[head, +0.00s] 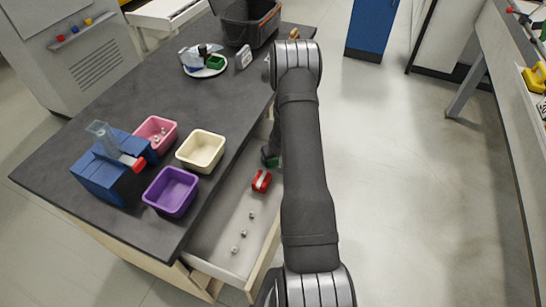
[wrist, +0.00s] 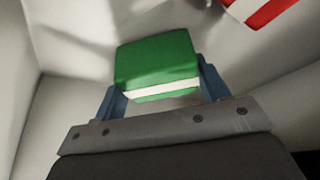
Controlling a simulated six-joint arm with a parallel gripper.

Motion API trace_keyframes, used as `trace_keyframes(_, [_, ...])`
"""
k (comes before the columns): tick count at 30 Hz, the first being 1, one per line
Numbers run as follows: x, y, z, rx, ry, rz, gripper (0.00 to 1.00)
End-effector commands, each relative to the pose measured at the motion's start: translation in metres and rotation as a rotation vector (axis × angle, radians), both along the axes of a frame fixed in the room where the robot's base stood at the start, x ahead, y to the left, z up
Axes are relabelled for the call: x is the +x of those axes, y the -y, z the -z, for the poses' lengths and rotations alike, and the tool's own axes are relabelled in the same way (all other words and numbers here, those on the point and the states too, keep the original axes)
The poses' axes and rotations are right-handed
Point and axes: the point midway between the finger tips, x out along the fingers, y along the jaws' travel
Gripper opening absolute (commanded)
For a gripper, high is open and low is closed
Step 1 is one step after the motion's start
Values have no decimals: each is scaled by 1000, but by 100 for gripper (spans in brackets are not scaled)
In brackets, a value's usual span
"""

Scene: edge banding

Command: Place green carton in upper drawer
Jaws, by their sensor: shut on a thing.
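The green carton (wrist: 157,62) has a white stripe and sits between the two blue fingers of my gripper (wrist: 160,88) in the wrist view. My gripper is shut on it. In the head view the carton (head: 271,161) is a small green patch, mostly hidden by my arm. The upper drawer (head: 228,228) is pulled out from the dark-topped cabinet. The carton is inside the drawer's space, near its far end; I cannot tell whether it touches the floor.
A red and white carton (head: 261,181) and several small metal pieces (head: 243,234) lie in the drawer. On the counter are purple (head: 171,192), cream (head: 201,151) and pink (head: 155,133) bins, a blue device (head: 104,176), a white plate (head: 206,71) with items, and a dark crate (head: 247,22).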

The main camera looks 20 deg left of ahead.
Motion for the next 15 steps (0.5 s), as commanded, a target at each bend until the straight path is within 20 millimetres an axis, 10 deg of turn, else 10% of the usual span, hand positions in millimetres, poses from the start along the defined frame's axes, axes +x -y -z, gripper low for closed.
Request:
trace_keyframes(12, [0, 0, 5, 0, 1, 0, 44])
trace_keyframes(13, [0, 0, 5, 0, 1, 0, 70])
trace_keyframes(15, [0, 0, 5, 0, 1, 0, 83])
